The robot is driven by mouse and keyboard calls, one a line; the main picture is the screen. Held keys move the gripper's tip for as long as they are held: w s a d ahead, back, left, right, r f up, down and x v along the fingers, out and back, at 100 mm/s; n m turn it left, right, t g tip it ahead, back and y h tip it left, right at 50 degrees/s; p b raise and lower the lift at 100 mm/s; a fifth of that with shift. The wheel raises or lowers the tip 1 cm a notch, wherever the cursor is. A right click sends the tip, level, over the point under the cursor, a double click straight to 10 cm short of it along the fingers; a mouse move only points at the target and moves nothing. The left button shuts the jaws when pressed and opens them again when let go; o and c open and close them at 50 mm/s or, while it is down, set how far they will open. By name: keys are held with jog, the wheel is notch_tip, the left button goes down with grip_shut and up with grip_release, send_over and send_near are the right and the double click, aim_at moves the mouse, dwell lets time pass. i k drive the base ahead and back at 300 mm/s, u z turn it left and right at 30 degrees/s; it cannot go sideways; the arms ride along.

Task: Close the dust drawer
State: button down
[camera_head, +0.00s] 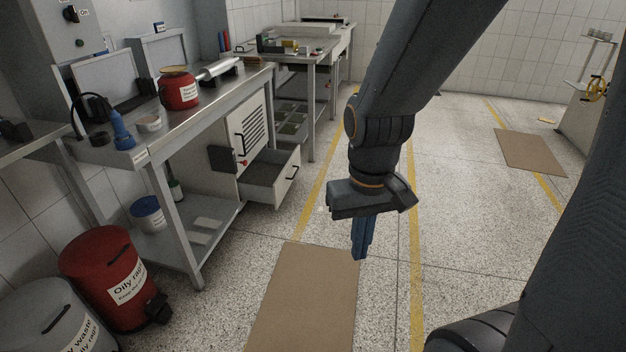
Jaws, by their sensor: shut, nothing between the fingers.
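The dust drawer (268,180) is a grey open-topped drawer under a steel workbench, left of centre. It is pulled out to the right, below a white cabinet front with louvres (252,132).
The workbench (205,110) holds a red can (179,90) and a blue bottle (121,130). A red oily-rag bin (105,278) and a grey bin (45,318) stand at lower left. A brown mat (305,300) lies on the floor. Open floor lies between drawer and gripper.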

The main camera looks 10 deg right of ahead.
aim_at(269, 176)
jog(key=z, duration=0.4)
jog(key=i, duration=1.3)
jog(key=z, duration=0.4)
jog(key=i, duration=1.2)
jog(key=u, duration=0.75)
jog(key=i, duration=0.35)
jog(key=u, duration=0.3)
